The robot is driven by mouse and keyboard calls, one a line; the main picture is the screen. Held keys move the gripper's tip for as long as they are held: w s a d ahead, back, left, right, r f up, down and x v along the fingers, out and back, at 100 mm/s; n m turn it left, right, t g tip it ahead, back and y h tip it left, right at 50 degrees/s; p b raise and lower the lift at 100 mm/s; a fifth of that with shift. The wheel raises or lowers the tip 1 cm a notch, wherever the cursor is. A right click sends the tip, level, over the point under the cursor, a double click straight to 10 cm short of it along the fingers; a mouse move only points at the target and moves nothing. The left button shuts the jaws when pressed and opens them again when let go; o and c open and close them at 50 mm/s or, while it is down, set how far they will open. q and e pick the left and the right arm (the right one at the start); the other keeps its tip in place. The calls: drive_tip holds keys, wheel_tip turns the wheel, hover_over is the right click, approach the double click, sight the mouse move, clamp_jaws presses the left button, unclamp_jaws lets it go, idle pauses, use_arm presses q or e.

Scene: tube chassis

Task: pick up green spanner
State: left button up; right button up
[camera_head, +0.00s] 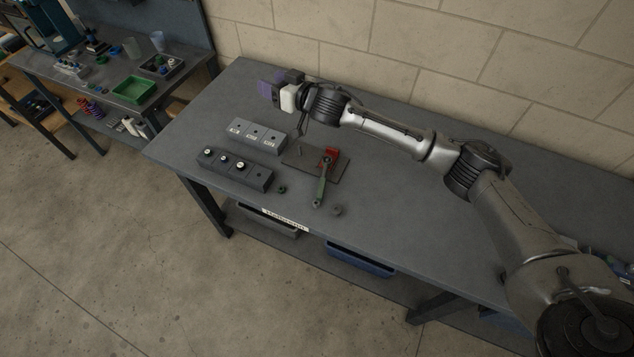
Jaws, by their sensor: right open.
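My right gripper (270,93) is open, near the back left of the bench, well behind and left of the spanner. Its fingertips are small and dark purple in this view, and I see nothing held between them. My left gripper is not in view.
A grey block (257,134) with labels and a dark block (233,169) with several round knobs stand left of the plate.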

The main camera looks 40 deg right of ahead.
wheel_tip(320, 180, down, 6)
drive_tip(key=s+d+m+g+h, duration=0.1)
drive_tip(key=m+g+h, duration=0.2)
drive_tip(key=m+g, duration=0.15)
drive_tip(key=m+g+h+b, duration=0.1)
drive_tip(key=m+g+h, duration=0.1)
drive_tip(key=m+g, duration=0.75)
hover_over(322, 184)
wheel_tip(322, 184, down, 16)
drive_tip(key=n+g, duration=0.2)
drive_tip(key=n, duration=0.1)
drive_tip(key=shift+f, duration=1.05)
wheel_tip(322, 184, down, 3)
drive_tip(key=shift+f+b, duration=0.15)
drive_tip(key=shift+b, duration=0.25)
drive_tip(key=shift+f, duration=0.55)
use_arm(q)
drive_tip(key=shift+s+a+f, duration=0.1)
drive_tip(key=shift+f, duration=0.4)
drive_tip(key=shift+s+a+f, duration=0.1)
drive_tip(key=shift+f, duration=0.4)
